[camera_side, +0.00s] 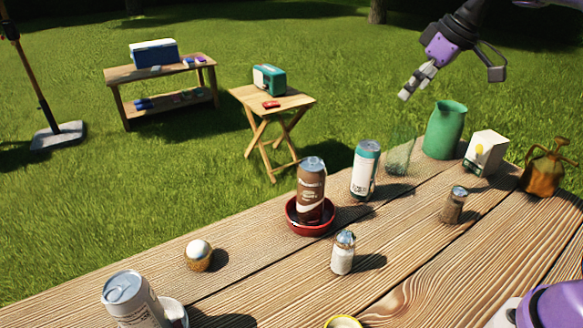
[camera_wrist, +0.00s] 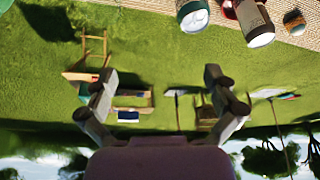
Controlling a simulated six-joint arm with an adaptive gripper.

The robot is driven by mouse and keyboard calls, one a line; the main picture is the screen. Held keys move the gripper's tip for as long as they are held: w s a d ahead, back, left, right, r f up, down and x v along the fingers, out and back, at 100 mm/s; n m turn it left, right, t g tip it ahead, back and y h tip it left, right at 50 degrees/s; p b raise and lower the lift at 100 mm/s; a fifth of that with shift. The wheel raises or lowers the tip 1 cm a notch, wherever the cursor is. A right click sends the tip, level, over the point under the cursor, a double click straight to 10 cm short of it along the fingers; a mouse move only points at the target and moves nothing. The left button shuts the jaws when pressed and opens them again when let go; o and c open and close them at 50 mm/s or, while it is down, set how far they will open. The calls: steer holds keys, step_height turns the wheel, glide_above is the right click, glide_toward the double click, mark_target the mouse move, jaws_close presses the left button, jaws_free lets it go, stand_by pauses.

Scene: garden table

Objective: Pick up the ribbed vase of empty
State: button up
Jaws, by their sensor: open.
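A green vase (camera_side: 445,131) stands upright on the wooden table near its far edge, in the side view; I cannot make out ribs on it. Left of it is a see-through, faintly lined glass vessel (camera_side: 400,155), which looks empty. My gripper (camera_side: 450,84) is open and empty, in the air above and behind the green vase, apart from everything. In the wrist view my gripper's fingers (camera_wrist: 160,88) are spread wide with only lawn and distant furniture between them.
A teal-and-white can (camera_side: 365,169) stands left of the glass vessel. A brown can (camera_side: 311,191) stands in a red bowl (camera_side: 292,222). A white carton (camera_side: 486,152) and brown pot (camera_side: 546,169) are right of the green vase. Shakers (camera_side: 343,252) stand nearer the front.

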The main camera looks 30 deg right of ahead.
steer(key=n, duration=0.1)
glide_toward(404, 132)
steer(key=s+a+r, duration=0.1)
steer(key=a+r, duration=0.1)
steer(key=shift+g, duration=0.3)
steer(key=x, duration=1)
steer(key=shift+f, duration=0.3)
steer(key=c, duration=1.5)
